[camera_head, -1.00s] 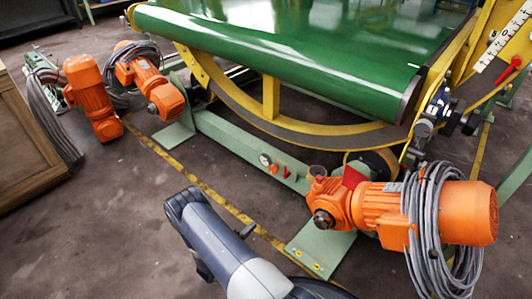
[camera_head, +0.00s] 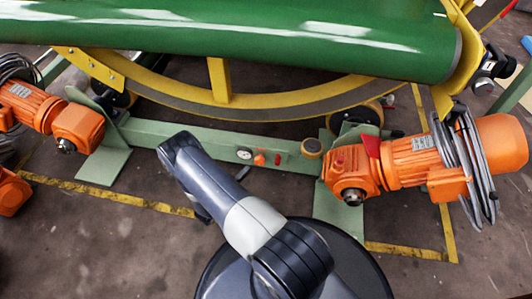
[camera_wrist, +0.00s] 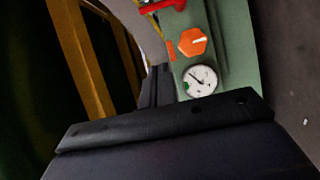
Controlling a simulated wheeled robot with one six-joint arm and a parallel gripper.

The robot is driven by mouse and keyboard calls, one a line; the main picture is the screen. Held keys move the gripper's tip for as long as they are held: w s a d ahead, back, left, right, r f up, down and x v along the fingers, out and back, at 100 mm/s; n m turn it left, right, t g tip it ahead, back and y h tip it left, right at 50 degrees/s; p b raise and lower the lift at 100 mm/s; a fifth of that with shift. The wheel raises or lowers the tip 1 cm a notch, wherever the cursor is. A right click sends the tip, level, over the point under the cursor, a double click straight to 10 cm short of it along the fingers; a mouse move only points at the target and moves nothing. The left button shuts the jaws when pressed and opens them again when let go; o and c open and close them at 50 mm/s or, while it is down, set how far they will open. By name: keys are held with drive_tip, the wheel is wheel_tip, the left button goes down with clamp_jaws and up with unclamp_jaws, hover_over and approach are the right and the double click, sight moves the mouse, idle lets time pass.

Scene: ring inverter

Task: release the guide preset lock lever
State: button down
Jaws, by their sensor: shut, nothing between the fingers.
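A green crossbeam carries a small control group with a red handle (camera_wrist: 160,5), an orange hexagonal knob (camera_wrist: 192,41) and a round white dial (camera_wrist: 199,81). In the head view the same red handle (camera_head: 278,159), orange knob (camera_head: 259,159) and dial (camera_head: 244,154) sit mid-beam. No label shows which control is the lock lever; the red handle looks most like one. My gripper (camera_wrist: 157,82) is shut and empty, its dark narrow fingers left of the dial in the wrist view. I cannot tell its distance. In the head view my arm largely hides it.
The green crossbeam (camera_head: 180,134) runs below a yellow curved rail (camera_head: 290,107) and a large green roller (camera_head: 230,35). Orange motors stand left (camera_head: 78,126) and right (camera_head: 400,160), the right one with looped grey cable.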

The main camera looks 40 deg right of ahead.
sight(278, 157)
drive_tip(key=shift+d, duration=0.1)
idle(0.4)
drive_tip(key=d+b, duration=0.4)
drive_tip(key=d, duration=0.7)
drive_tip(key=shift+s+d, duration=0.2)
drive_tip(key=shift+s, duration=0.25)
drive_tip(key=shift+d+m+y+p, duration=0.1)
drive_tip(key=shift+m+y+p, duration=0.2)
drive_tip(key=shift+m, duration=0.2)
